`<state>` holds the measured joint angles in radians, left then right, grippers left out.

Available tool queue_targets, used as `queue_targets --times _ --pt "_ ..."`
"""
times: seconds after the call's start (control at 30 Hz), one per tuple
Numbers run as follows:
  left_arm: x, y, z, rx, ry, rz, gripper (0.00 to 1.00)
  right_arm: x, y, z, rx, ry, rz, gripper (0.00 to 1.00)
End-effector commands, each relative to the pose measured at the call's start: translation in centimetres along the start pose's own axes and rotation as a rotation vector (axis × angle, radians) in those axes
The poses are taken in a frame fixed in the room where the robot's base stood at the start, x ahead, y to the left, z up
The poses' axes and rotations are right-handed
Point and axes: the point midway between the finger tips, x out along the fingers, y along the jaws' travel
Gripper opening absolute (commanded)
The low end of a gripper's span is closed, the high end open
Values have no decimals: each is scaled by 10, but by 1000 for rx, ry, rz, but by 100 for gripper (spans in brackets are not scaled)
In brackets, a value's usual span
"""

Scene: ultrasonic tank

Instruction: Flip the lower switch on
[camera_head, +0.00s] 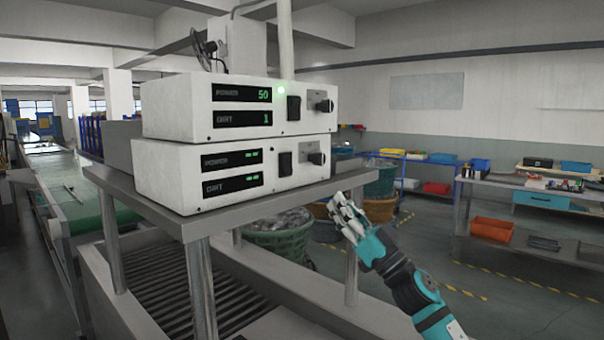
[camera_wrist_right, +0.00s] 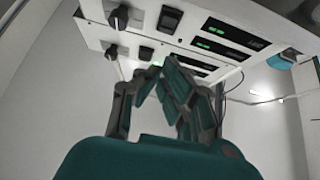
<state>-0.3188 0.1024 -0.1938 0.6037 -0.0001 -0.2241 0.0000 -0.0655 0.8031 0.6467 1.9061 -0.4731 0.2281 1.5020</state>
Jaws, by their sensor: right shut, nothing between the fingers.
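Two white control units are stacked on a metal stand. The lower unit (camera_head: 225,183) shows dashes on its displays, and its black rocker switch (camera_head: 285,164) sits left of a knob (camera_head: 317,158). The upper unit (camera_head: 215,133) shows 50 and 1, with a green light lit and its own black switch (camera_head: 293,108). My right gripper (camera_head: 343,212) is shut and empty, below and to the right of the lower unit, apart from it. My left gripper is not in view.
The metal stand (camera_head: 250,205) has an edge and posts close to my right gripper. A green basket (camera_head: 281,238) stands behind the stand. A conveyor (camera_head: 80,200) runs at the left. A shelf with an orange bin (camera_head: 492,229) stands at the right.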

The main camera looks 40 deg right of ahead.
Motion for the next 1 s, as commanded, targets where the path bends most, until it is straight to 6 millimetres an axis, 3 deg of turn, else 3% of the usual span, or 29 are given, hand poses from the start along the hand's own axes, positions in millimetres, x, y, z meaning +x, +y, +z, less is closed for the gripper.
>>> queue_targets --times 0.13,0.3,0.47,0.67,1.0 --pt "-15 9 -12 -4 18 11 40 29 0 -6 -1 5 0 0" --pt "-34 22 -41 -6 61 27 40 68 0 -7 1 5 0 0" --pt "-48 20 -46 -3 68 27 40 99 0 -6 1 4 1 0" --pt "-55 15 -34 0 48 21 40 115 1 19 3 2 4 0" --pt "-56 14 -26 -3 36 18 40 120 0 28 0 0 -1 0"
